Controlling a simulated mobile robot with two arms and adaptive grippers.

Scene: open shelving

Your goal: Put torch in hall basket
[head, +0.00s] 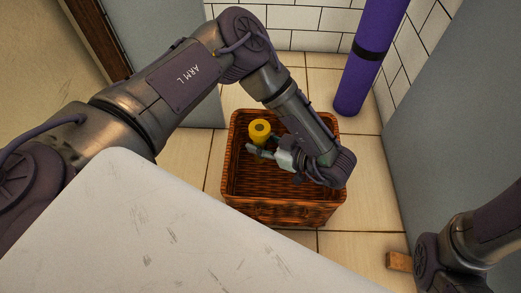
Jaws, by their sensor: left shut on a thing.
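The torch (260,128) is yellow and upright, with its round end facing up. My left gripper (262,146) is shut on it, over the left part of the basket opening. The hall basket (283,211) is a brown woven box on the tiled floor in the middle of the head view. The torch's lower part is hidden by the gripper, and I cannot tell whether it touches the basket's bottom. Part of my right arm shows at the lower right, but its gripper is out of view.
A purple roll with a black band (372,50) leans on the white tiled wall behind the basket. A grey panel (455,120) stands on the right. A small wooden block (399,261) lies on the floor at the lower right. Tiled floor around the basket is mostly clear.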

